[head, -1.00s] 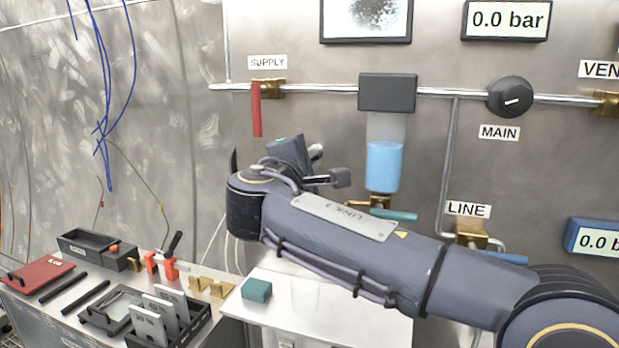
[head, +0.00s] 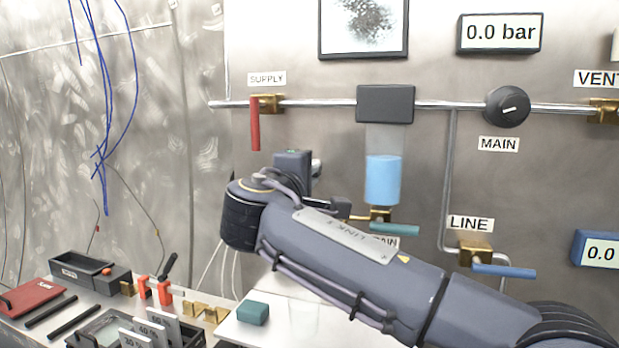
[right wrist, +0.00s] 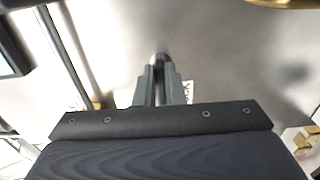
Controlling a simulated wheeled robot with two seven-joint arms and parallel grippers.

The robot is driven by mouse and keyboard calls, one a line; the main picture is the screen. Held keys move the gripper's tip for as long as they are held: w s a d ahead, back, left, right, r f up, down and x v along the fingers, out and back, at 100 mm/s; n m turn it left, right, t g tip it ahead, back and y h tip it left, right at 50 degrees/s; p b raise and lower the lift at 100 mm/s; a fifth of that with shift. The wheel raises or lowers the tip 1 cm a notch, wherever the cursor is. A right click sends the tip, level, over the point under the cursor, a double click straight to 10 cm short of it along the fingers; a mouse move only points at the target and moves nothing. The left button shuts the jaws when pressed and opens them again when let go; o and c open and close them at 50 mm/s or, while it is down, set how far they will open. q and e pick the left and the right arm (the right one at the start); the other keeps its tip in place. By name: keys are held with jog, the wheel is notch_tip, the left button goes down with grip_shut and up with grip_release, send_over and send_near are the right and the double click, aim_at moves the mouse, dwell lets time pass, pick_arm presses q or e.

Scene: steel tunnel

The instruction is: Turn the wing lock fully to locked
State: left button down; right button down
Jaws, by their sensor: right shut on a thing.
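My right gripper (right wrist: 160,88) shows from behind in the right wrist view. Its two grey fingers are close together on a small dark rounded piece (right wrist: 159,60) in front of the steel wall, which I take to be the wing lock. The fingers hide most of it, so its angle cannot be read. In the head view the right hand (head: 292,170) is at the wall, below the red supply handle. A pale rounded metal piece (head: 316,168) shows just right of the hand; the fingertips are hidden. My left gripper is not in view.
The red supply handle (head: 255,126) hangs above the hand. A blue-filled cylinder (head: 383,178) and teal handle (head: 395,230) are close on the right, with a blue handle (head: 504,271) beyond. A bench with a teal block (head: 252,313) and trays lies below.

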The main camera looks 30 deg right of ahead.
jog(key=shift+f, duration=0.1)
jog(key=c, duration=1.5)
grip_release()
jog(key=shift+v, duration=3.95)
